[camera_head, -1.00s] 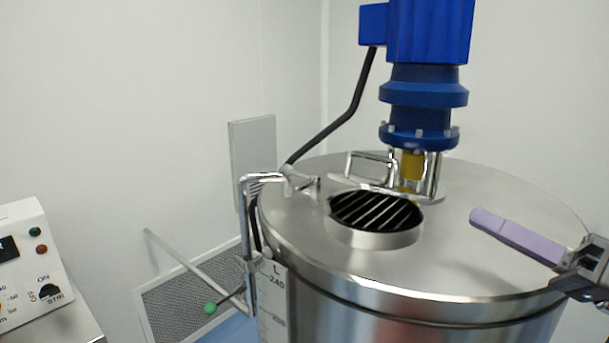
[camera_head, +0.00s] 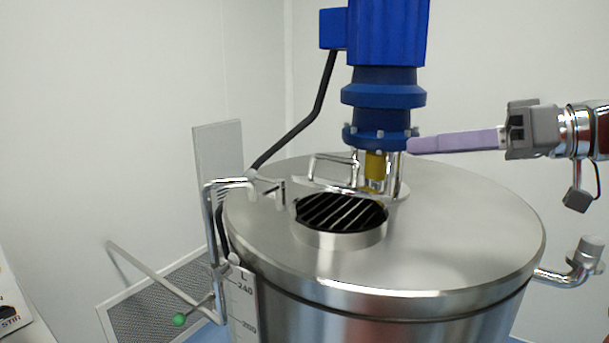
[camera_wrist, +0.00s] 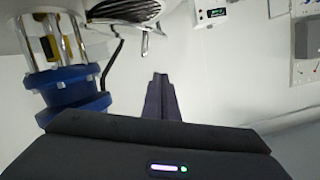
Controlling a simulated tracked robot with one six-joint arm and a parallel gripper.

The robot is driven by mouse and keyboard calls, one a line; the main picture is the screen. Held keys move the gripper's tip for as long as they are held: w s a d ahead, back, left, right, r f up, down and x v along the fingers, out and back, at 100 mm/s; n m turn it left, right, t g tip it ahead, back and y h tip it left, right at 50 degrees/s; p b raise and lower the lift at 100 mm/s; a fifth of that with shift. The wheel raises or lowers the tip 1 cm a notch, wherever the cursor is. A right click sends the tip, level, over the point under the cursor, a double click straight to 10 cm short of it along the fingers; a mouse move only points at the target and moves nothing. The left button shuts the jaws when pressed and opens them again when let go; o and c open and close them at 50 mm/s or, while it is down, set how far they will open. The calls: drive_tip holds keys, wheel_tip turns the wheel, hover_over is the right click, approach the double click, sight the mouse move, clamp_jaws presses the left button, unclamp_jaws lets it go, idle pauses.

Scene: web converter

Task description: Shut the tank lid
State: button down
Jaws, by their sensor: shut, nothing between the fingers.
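The steel tank (camera_head: 450,235) has a round hatch opening (camera_head: 340,238) in its top, with a dark barred grate showing inside. The small hatch lid (camera_head: 345,188) is open, tilted up at the far side of the opening, with a wire handle (camera_head: 332,160) on it. In the wrist view the grate (camera_wrist: 125,10) shows at the top edge. My gripper (camera_head: 410,146) is shut and empty, raised above the tank top, its tips close to the motor flange in the picture; whether they touch cannot be told. It also shows in the wrist view (camera_wrist: 160,78).
The blue stirrer motor (camera_head: 385,85) stands on the tank behind the hatch, and also fills the left of the wrist view (camera_wrist: 65,85). A bent pipe (camera_head: 215,230) runs at the tank's left. Another pipe (camera_head: 575,270) sticks out at right. The tank top's right side is clear.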

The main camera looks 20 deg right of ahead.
hover_over(361, 189)
drive_tip(key=shift+s+a+f, duration=0.1)
drive_tip(key=shift+s+f, duration=0.15)
drive_tip(key=shift+f, duration=0.35)
drive_tip(key=shift+s+a+f, duration=0.1)
drive_tip(key=shift+s+f, duration=0.1)
drive_tip(key=shift+f, duration=0.35)
drive_tip(key=shift+s+a+f, duration=0.1)
drive_tip(key=shift+s+f, duration=0.05)
drive_tip(key=shift+f, duration=0.35)
drive_tip(key=shift+s+a+f, duration=0.1)
drive_tip(key=shift+s+f, duration=0.05)
drive_tip(key=shift+f, duration=0.35)
drive_tip(key=shift+s+a+f, duration=0.1)
drive_tip(key=shift+f, duration=0.35)
drive_tip(key=shift+s+a+f, duration=0.1)
drive_tip(key=shift+f, duration=0.35)
